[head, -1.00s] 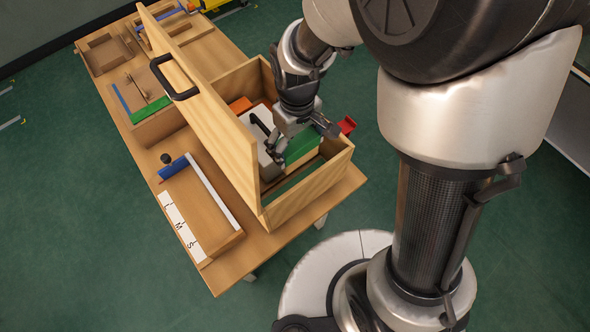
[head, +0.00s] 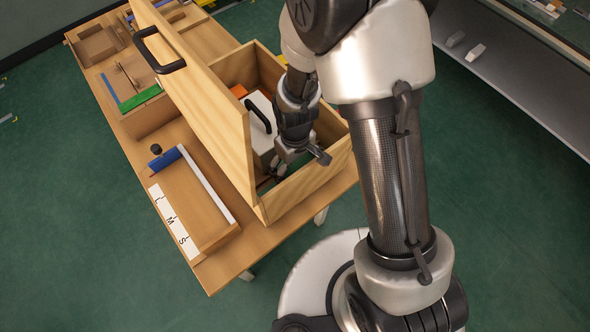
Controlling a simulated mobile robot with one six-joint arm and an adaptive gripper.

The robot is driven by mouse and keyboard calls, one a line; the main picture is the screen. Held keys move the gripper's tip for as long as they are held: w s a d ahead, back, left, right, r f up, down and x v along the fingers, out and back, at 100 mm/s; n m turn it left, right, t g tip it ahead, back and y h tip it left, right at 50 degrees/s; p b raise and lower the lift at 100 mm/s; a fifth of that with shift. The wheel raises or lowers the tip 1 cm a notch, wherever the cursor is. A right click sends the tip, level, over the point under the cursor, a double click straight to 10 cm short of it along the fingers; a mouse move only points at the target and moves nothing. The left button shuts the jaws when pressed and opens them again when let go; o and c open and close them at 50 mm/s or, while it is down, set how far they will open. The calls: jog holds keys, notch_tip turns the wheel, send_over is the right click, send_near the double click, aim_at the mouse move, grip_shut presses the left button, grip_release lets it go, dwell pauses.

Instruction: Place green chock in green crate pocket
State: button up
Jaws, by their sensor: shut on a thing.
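My gripper (head: 279,163) reaches down into an open wooden box (head: 274,205), near its front end. Its fingertips are mostly hidden by the wrist and the box. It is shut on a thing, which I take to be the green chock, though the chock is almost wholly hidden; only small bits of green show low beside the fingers. A compartment with a green edge (head: 141,98) and a blue edge lies on the table to the left. I cannot tell from this view whether a green pocket is inside the box.
The box's tall lid (head: 205,95) with a black handle stands up along its left side. A white block with a dark handle (head: 262,125) and an orange piece (head: 238,91) are inside. A tray labelled L, M, S (head: 195,205) lies left on the table.

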jog(key=shift+f, duration=1.25)
jog(key=shift+b, duration=0.3)
jog(key=shift+f, duration=0.2)
jog(key=o, duration=1.1)
notch_tip(320, 180, up, 13)
jog(key=p, duration=0.4)
jog(key=shift+f+p, duration=0.2)
jog(key=shift+p, duration=0.2)
jog(key=s+d+r+m+t, duration=0.2)
jog(key=s+d+r, duration=0.15)
jog(key=r, duration=0.65)
jog(key=s+d+r+m+t, duration=0.1)
jog(key=s+d+r+m, duration=0.3)
jog(key=r, duration=0.6)
jog(key=s+d+r+t, duration=0.1)
jog(key=s+d+r, duration=0.2)
jog(key=s, duration=0.3)
jog(key=shift+d+r+m+t, duration=0.2)
jog(key=shift+r+m+t, duration=0.15)
jog(key=shift+r, duration=0.5)
